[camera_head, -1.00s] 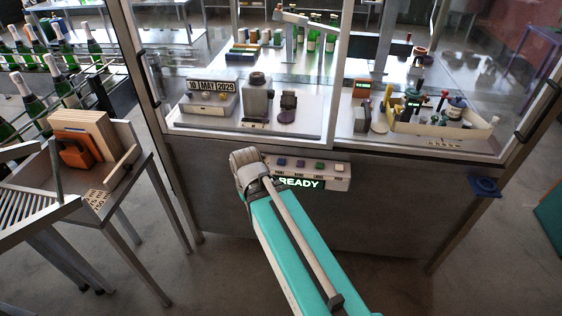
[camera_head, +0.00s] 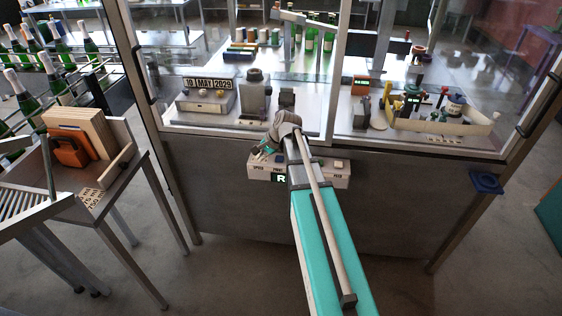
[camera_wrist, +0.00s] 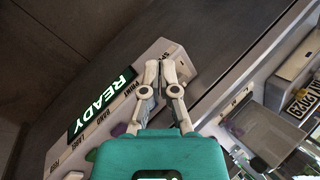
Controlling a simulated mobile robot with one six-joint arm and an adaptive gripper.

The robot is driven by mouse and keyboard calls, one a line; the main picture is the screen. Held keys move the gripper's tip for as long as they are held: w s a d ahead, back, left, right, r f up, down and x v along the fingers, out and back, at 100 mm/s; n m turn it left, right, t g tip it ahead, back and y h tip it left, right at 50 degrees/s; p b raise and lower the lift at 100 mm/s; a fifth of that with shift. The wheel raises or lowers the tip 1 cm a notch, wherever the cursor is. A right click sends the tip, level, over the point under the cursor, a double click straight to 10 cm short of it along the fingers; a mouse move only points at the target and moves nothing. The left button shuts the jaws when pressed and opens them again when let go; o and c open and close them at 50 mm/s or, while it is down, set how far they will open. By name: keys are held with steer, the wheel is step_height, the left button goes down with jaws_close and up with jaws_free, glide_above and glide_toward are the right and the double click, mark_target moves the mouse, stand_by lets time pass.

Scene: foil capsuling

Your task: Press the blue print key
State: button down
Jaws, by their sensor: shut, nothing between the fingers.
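The key panel (camera_head: 262,175) is a pale box on the front of the cabinet, below the glass. It also shows in the wrist view (camera_wrist: 150,62), tilted, with a lit READY display (camera_wrist: 100,102). Contact cannot be told. In the head view, my arm covers the panel's middle.
Behind the glass stand a date display (camera_head: 208,84) and a tray of small items (camera_head: 455,122). A cart with an orange item (camera_head: 69,152) is at left. A blue bracket (camera_head: 486,182) sticks out at right. The floor before the cabinet looks clear.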

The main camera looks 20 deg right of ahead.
mark_target(281, 158)
steer(key=w+d+r+m+t+y+b, duration=0.1)
steer(key=w+d+m+t, duration=0.2)
steer(key=w+d+m, duration=0.3)
steer(key=w+d, duration=0.1)
steer(key=d, duration=0.4)
steer(key=shift+r+m, duration=0.15)
steer(key=shift+m, duration=0.25)
steer(key=shift+d, duration=0.1)
step_height(281, 158, down, 9)
steer(key=b, duration=0.9)
steer(key=shift+r, duration=0.2)
steer(key=shift+f, duration=0.1)
steer(key=shift+w+f, duration=0.1)
steer(key=shift+f, duration=0.05)
stand_by(0.6)
steer(key=shift+f+b, duration=0.25)
steer(key=shift+b, duration=0.2)
